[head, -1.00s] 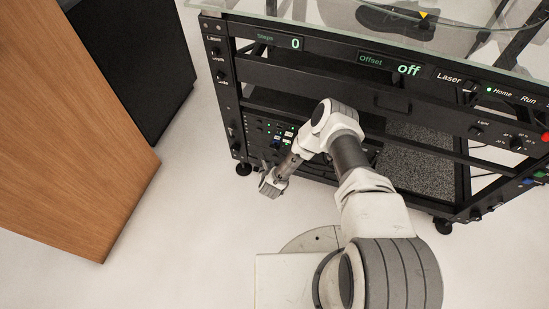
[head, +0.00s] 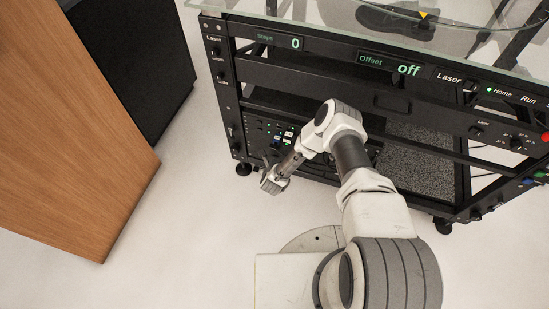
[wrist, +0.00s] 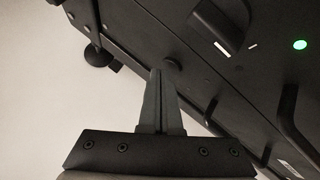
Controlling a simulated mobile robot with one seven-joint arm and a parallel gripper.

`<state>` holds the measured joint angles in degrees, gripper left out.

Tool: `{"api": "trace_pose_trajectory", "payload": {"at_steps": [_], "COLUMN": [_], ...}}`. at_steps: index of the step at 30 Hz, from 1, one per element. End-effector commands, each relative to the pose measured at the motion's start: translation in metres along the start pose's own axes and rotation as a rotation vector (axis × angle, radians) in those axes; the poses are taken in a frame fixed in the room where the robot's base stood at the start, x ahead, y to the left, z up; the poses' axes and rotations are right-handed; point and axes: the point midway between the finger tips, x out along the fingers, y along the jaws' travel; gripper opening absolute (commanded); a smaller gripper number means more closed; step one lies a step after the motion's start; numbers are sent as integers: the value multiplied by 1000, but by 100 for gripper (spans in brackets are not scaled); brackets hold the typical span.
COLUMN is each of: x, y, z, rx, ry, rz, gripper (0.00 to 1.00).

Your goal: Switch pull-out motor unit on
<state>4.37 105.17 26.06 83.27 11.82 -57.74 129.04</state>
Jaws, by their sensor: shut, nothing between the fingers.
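The pull-out motor unit is the black panel with small lit controls (head: 268,130) low on the left of the black rack in the head view. In the wrist view, its front (wrist: 245,85) slants across the upper right, with a large dark rotary knob (wrist: 222,27) bearing a white mark and a lit green lamp (wrist: 300,44). My gripper (wrist: 161,72) is shut and empty. Its fingertips are beside a small round dark knob or screw (wrist: 172,64) at the panel's lower edge, below and left of the rotary knob. I cannot tell whether they touch it.
A dark handle (wrist: 292,122) sticks out of the panel at right in the wrist view. A caster (wrist: 98,56) shows at left. In the head view, a wooden cabinet (head: 65,130) stands at left, with clear pale floor (head: 190,210) between it and the rack.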

Motion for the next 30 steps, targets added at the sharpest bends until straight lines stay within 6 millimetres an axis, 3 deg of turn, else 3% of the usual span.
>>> {"api": "trace_pose_trajectory", "payload": {"at_steps": [15, 30], "x": [2, -9], "y": [-2, 6], "z": [2, -7], "rx": [1, 0], "ry": [1, 0], "rz": [1, 0], "gripper": [0, 0]}}
